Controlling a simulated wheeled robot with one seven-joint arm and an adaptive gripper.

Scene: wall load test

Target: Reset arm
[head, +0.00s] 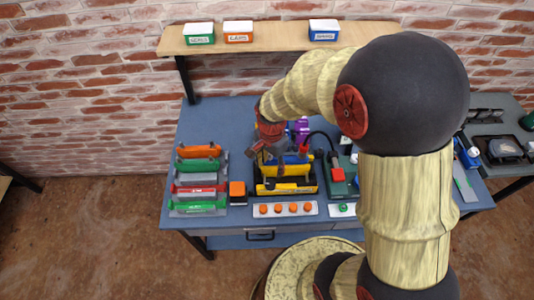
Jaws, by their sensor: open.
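My gripper (263,150) hangs over the middle of the blue table, at the end of my arm. Its fingers look apart and I see nothing held between them. Below and just right of it is a yellow and black tool holder (287,178); I cannot tell how much gap lies between them. My arm bends up and over from the right and hides part of the table's right side.
The blue table (205,122) holds a rack of coloured bars (200,180), an orange block (237,192), a strip with orange knobs (286,209) and a green device (342,180). A wooden shelf (270,40) with three labelled boxes is behind. Table's back left is clear.

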